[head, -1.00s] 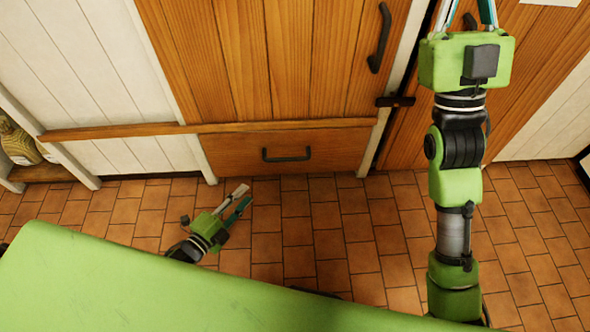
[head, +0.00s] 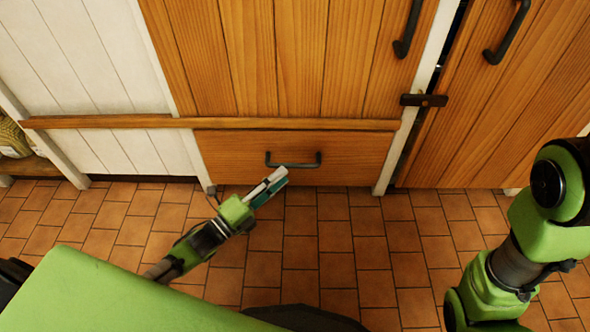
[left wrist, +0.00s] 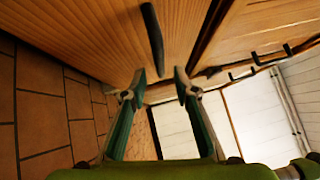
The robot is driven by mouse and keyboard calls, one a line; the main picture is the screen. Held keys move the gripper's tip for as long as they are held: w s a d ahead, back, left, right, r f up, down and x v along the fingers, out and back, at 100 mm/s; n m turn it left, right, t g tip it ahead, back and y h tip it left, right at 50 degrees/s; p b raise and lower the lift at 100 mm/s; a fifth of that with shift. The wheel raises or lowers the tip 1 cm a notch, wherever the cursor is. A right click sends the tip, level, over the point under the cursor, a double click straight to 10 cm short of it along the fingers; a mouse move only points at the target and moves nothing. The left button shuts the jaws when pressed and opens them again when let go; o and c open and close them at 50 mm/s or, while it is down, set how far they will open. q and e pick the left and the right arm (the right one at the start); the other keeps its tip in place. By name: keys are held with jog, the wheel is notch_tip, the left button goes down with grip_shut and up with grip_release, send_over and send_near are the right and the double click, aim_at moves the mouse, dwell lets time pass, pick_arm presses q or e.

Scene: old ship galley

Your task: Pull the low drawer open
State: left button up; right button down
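The low drawer (head: 345,165) has a plain wooden front with a dark bar handle (head: 293,160) and looks closed, below the cabinet doors. In the head view my left gripper (head: 277,178) reaches up from the lower left, its fingertips just below the left half of the handle. In the left wrist view the two fingers (left wrist: 160,82) are apart with nothing between them. The handle (left wrist: 152,40) lies ahead of the gap between the tips, apart from them. My right gripper is out of view; only its arm shows at the right.
Wooden doors (head: 300,50) with dark handles stand above and to the right of the drawer. A dark latch (head: 424,100) sits on the post between them. The tiled floor (head: 335,240) before the drawer is clear. White panelling (head: 100,60) is at the left.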

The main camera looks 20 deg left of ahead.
aim_at(295, 164)
pick_arm(q)
jog(key=b+x, duration=0.2)
jog(key=x, duration=0.4)
jog(key=shift+w+d, duration=0.1)
jog(key=shift+w, duration=0.1)
jog(key=shift+c, duration=0.4)
